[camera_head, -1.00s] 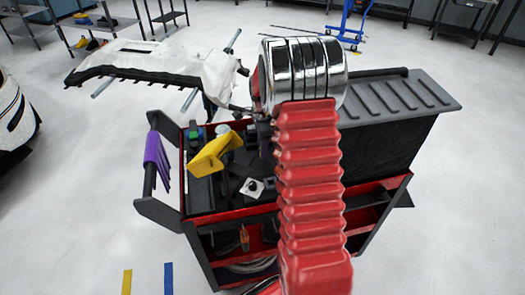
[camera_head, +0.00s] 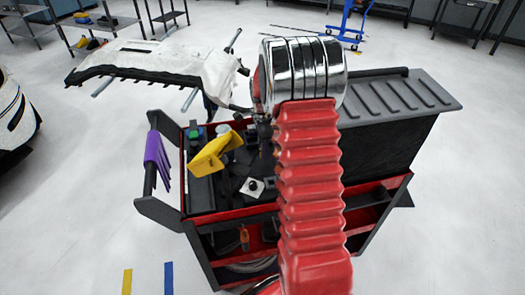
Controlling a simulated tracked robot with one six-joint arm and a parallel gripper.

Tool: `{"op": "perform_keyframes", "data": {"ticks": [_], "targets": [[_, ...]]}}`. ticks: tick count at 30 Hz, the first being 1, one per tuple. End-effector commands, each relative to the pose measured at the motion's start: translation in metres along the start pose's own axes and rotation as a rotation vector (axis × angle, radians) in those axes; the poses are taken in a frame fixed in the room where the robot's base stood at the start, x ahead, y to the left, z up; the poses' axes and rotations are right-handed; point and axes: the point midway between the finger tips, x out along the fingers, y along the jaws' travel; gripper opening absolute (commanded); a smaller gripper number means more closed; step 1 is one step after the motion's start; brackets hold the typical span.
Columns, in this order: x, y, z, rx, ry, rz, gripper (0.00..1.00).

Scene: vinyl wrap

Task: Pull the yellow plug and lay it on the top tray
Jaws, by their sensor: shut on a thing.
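My red ribbed arm (camera_head: 310,190) with its chrome joint stands in front of the cart. My gripper is hidden behind the arm, so its fingers and anything between them do not show. A yellow wedge-shaped piece (camera_head: 212,155) rests tilted on the cart's top tray (camera_head: 200,192), left of my arm. I cannot tell whether this is the yellow plug; no other yellow piece shows on the cart. A small white square piece with a dark centre (camera_head: 253,187) lies on the tray close to my arm.
The red and black cart has a ribbed grey lid (camera_head: 410,95) at right and purple strips (camera_head: 156,158) over its left handle. A green-topped item (camera_head: 194,134) stands at the tray's back left. A white covered panel (camera_head: 165,65) is behind.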

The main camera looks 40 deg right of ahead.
Motion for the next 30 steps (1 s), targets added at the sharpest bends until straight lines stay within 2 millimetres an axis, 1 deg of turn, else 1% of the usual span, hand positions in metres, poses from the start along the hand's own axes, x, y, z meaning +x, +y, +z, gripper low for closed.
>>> {"op": "perform_keyframes", "data": {"ticks": [16,26,27,30], "targets": [[0.0077,-0.0003,0.0001,0.0,0.0,-0.001,0.0],[0.0087,-0.0003,0.0002,0.0,0.0,-0.001,0.0],[0.0087,-0.0003,0.0002,0.0,0.0,-0.001,0.2],[0.0087,-0.0003,0.0002,0.0,0.0,0.0,0.27]]}}
